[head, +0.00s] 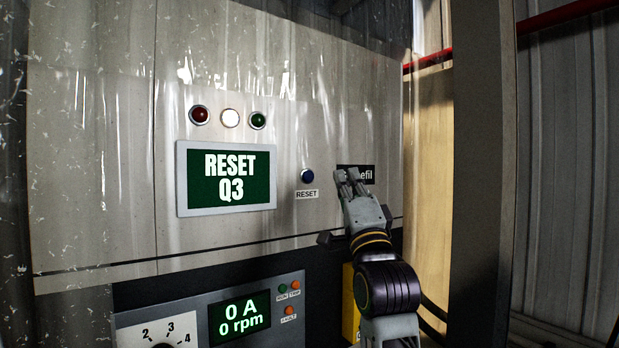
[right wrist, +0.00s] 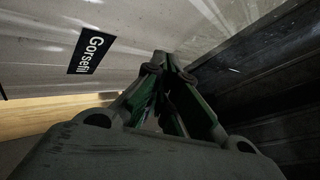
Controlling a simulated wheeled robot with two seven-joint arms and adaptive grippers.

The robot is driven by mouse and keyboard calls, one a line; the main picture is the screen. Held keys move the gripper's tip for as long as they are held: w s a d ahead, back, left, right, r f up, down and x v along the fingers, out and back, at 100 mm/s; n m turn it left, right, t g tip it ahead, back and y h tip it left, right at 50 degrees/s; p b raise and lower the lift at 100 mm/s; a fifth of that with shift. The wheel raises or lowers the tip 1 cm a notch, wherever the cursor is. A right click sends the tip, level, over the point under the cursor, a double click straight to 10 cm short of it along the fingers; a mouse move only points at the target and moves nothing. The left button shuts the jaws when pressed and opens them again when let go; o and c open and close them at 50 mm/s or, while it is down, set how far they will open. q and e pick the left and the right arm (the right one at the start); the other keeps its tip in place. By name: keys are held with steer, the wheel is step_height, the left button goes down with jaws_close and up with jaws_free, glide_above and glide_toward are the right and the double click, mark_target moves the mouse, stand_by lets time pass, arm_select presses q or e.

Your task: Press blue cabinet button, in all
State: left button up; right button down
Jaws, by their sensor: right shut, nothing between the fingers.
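The blue button (head: 307,176) sits on the grey cabinet front, above a small label that reads RESET. A screen (head: 231,178) to its left reads RESET Q3. My right gripper (head: 350,175) is shut and empty, to the right of the blue button and apart from it in the head view. Its fingertips overlap a black name plate (head: 368,174). In the right wrist view the shut fingers (right wrist: 172,65) point at the cabinet panel, and the name plate (right wrist: 91,50) is to their left. The blue button does not show there. My left gripper is not in view.
A red lamp (head: 199,115), a lit white lamp (head: 230,118) and a green lamp (head: 258,120) are above the screen. A lower panel (head: 208,310) has a dial and a display reading 0 A, 0 rpm. A dark post (head: 483,180) stands at the right.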

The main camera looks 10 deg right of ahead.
steer(key=shift+w+a+p, duration=0.15)
steer(key=shift+w+a, duration=0.35)
steer(key=shift+w, duration=0.8)
steer(key=shift+w+a+p, duration=0.1)
steer(key=shift+w+a, duration=0.35)
steer(key=shift+w, duration=0.85)
steer(key=shift+w+a+p, duration=0.15)
steer(key=shift+w+a, duration=0.35)
steer(key=shift+w, duration=0.8)
steer(key=shift+w+a, duration=0.3)
steer(key=shift+w, duration=0.55)
steer(key=shift+s, duration=0.1)
stand_by(0.5)
steer(key=shift+s+d, duration=0.3)
steer(key=shift+s, duration=0.45)
steer(key=shift+s+d+b, duration=0.1)
steer(key=shift+s+d, duration=0.2)
steer(key=shift+s, duration=0.5)
steer(key=shift+s+d+b, duration=0.15)
steer(key=shift+s+d, duration=0.15)
steer(key=shift+s, duration=0.5)
steer(key=shift+s+d+b, duration=0.1)
steer(key=shift+s+d, duration=0.2)
steer(key=shift+s, duration=0.5)
